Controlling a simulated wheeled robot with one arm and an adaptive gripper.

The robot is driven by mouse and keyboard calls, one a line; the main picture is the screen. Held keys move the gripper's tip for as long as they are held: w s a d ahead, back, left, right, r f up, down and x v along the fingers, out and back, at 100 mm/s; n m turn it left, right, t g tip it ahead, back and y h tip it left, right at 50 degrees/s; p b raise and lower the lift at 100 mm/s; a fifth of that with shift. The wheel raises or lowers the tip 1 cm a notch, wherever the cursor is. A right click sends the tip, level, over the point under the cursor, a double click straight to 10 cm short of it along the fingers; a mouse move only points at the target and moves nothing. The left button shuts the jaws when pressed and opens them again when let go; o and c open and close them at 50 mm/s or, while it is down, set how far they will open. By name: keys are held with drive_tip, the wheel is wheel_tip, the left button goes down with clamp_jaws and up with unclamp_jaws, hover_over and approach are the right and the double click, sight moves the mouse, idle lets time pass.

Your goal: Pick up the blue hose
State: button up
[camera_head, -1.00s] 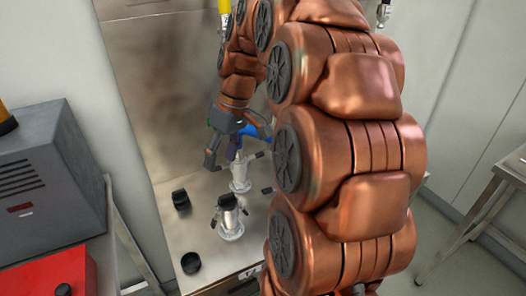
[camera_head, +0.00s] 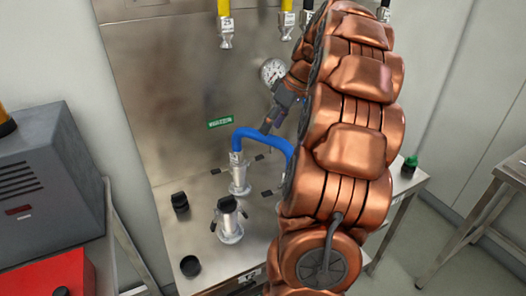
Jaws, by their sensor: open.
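The blue hose (camera_head: 262,133) arches up from a metal fitting (camera_head: 239,177) on the steel bench and runs right until my arm hides its far end. My gripper (camera_head: 276,121) is just above and behind the right part of the hose, near the steel back panel. Its fingers are apart, with nothing seen between them. My copper-coloured arm covers much of the right side of the bench.
A second metal fitting with a black cap (camera_head: 229,218) stands in front. Black caps (camera_head: 190,265) lie on the bench. Yellow hoses (camera_head: 223,10) hang above, near a pressure gauge (camera_head: 273,71). A grey box (camera_head: 50,185) stands at left.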

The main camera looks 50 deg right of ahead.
sight(264, 138)
drive_tip(key=shift+p+x, duration=1.05)
drive_tip(key=shift+x, duration=1.7)
drive_tip(key=shift+a, duration=0.1)
clamp_jaws()
